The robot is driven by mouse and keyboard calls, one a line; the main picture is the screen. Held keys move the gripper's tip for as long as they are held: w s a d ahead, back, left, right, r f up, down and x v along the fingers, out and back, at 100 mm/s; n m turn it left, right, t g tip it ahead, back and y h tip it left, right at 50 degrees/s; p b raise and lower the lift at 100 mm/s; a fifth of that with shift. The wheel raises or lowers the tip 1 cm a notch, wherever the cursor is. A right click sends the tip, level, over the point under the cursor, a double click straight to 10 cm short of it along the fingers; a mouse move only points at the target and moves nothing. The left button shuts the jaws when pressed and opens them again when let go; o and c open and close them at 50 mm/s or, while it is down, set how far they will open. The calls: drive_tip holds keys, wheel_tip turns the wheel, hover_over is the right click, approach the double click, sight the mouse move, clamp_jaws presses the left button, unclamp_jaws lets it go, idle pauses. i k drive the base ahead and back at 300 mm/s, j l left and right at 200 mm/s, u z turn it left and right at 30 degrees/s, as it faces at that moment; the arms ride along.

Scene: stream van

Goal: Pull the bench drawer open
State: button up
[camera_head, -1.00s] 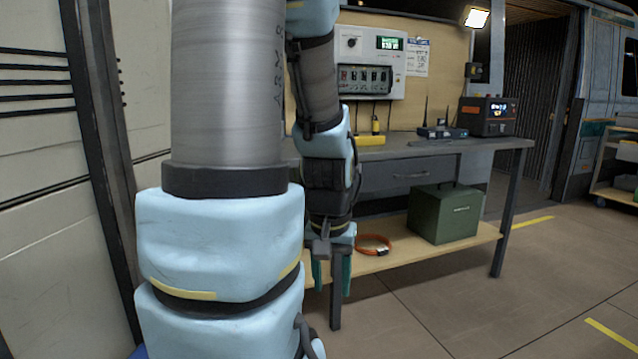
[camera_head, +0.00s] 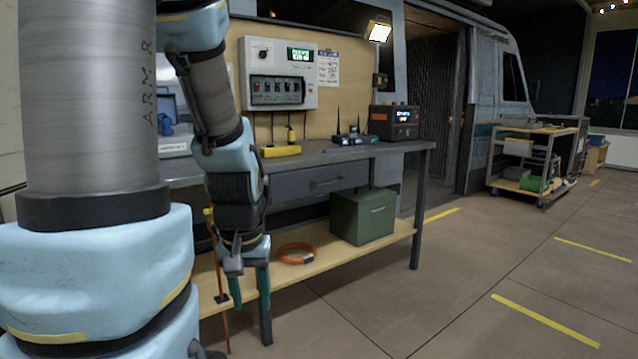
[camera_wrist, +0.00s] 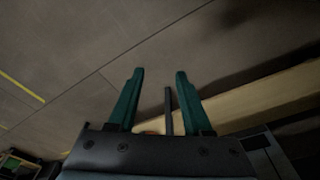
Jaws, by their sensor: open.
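The grey bench (camera_head: 390,149) stands ahead, with its drawer (camera_head: 300,187) under the top on the right part. The drawer front looks flush with the frame, so it appears shut. A slim bar handle (camera_head: 327,183) crosses its face. My gripper (camera_head: 250,298) hangs pointing down in front of the bench, left of the drawer and well below its handle. In the wrist view my gripper (camera_wrist: 159,82) shows two green fingers spread apart with nothing between them; the floor and lower shelf edge lie beyond. The drawer is not visible in the wrist view.
A green box (camera_head: 363,216) and an orange ring (camera_head: 297,253) sit on the lower shelf (camera_head: 400,229). A yellow item (camera_head: 280,151), a radio unit (camera_head: 354,139) and a black-and-orange box (camera_head: 394,122) stand on the bench. Floor to the right is clear up to a cart (camera_head: 522,165).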

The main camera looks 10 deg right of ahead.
sight(286, 186)
drive_tip(key=i+u, duration=0.2)
drive_tip(key=u, duration=0.15)
drive_tip(key=i+u, duration=0.2)
drive_tip(key=u, duration=0.2)
drive_tip(key=i+l+u, duration=0.15)
drive_tip(key=u, duration=0.2)
